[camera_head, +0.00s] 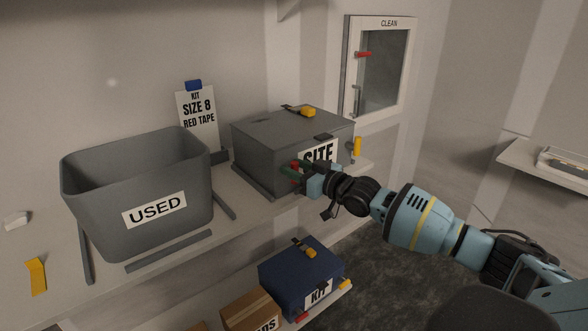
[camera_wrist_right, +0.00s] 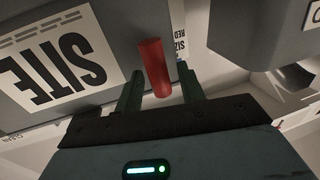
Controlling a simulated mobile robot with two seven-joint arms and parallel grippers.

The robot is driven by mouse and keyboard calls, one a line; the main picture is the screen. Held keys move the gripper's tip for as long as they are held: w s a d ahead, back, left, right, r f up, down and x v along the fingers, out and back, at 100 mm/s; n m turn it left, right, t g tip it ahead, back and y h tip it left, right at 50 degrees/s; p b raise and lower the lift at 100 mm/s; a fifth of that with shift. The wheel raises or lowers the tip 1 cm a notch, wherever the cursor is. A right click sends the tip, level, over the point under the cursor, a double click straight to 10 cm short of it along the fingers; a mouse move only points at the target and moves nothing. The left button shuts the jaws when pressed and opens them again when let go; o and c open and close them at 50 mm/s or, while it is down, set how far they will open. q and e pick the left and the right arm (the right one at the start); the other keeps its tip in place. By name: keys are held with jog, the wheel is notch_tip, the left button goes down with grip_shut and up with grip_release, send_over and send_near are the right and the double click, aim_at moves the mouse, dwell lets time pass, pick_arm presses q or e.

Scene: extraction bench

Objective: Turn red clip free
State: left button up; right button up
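The grey SITE box (camera_head: 262,150) stands on the shelf. It also shows in the right wrist view (camera_wrist_right: 110,30), with its label upside down. The red clip (camera_wrist_right: 153,66) sticks out from the box front beside the label. In the head view only a little red shows by the fingers. My right gripper (camera_head: 291,172) is at the box front. In the right wrist view its two green fingers stand either side of the red clip, with a gap visible on each side, so it is open around the clip. My left gripper is not in view.
A grey USED bin (camera_head: 185,175) stands left of the box. A yellow clip (camera_head: 357,146) is at the box's right side. A blue KIT box (camera_head: 285,275) and a cardboard box (camera_head: 250,308) are below. A CLEAN cabinet (camera_head: 408,70) hangs behind.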

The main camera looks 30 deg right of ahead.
jog(key=shift+w+a, duration=0.1)
jog(key=shift+w, duration=0.15)
grip_shut()
